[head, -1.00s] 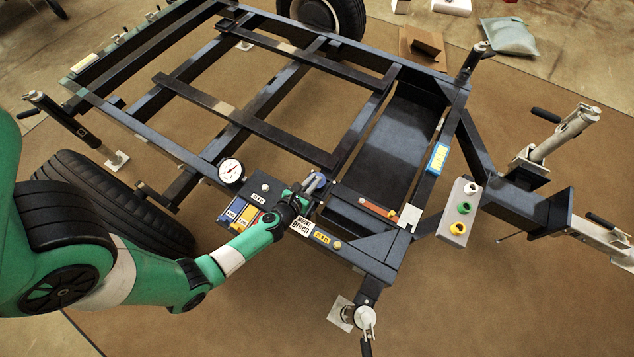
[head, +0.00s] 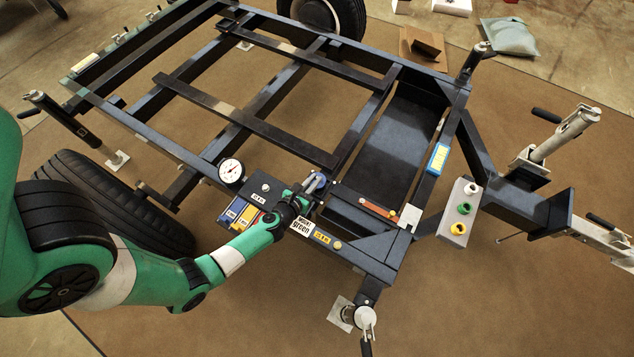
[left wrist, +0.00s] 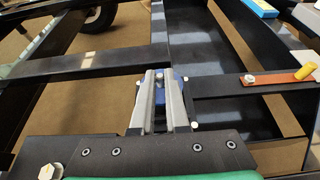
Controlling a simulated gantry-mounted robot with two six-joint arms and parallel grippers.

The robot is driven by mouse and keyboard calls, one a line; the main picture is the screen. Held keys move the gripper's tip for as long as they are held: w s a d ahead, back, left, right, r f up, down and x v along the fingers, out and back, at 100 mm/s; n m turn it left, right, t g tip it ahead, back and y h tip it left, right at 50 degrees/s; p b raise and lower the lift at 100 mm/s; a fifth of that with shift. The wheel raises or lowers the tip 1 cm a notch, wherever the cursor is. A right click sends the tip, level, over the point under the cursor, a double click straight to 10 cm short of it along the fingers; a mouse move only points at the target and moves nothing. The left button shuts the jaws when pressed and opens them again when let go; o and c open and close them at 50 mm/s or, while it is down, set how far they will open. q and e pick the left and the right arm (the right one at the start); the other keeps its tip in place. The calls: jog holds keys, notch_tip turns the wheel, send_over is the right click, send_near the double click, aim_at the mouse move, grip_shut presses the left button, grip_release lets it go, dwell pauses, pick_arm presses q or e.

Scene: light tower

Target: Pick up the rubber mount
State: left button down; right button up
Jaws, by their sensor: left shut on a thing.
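My left gripper (head: 313,184) is at the trailer frame's near side rail, its arm reaching in from the left. In the left wrist view its two grey fingers (left wrist: 160,98) are shut on a small part with blue showing (left wrist: 178,77), which seems to be the rubber mount. The fingers hide most of it, so its shape and whether it touches the frame cannot be told. My right gripper is not in view.
The dark trailer frame (head: 225,109) fills the middle. A grey block with coloured knobs (head: 459,212) and a blue-yellow box (head: 438,158) are at right.

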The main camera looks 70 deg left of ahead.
pick_arm(q)
jog(key=shift+r, duration=0.1)
jog(key=shift+r+p, duration=0.6)
jog(key=shift+p, duration=0.05)
notch_tip(320, 180, up, 3)
jog(key=p, duration=0.2)
jog(key=shift+f+p, duration=0.1)
jog(key=shift+p, duration=0.25)
jog(key=s+d+r+p, duration=0.4)
jog(key=d+r+p, duration=0.3)
jog(key=d, duration=0.6)
jog(key=shift+d+r, duration=0.25)
jog(key=shift+r, duration=0.7)
